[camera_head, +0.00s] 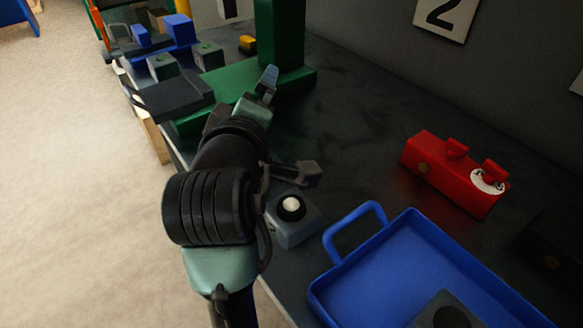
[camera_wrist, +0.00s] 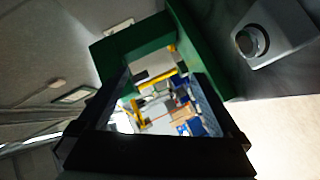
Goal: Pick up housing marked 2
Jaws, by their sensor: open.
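Two small grey housings with green marks, one on the left (camera_head: 163,67) and one on the right (camera_head: 208,56), stand at the far end of the bench in the head view. Their marks are too small to read, so I cannot tell which housing bears a 2. My gripper (camera_head: 266,84) is beside the green press-like frame (camera_head: 279,35), nearer to me than the housings and apart from them. In the wrist view my gripper (camera_wrist: 163,85) is open, with nothing held between its fingers.
A blue tray (camera_head: 330,292), a red block (camera_head: 440,168) with a white round label and a grey button box (camera_head: 287,228) stand on the near bench. A sign with a 2 (camera_head: 447,15) hangs on the wall. The bench's middle is clear.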

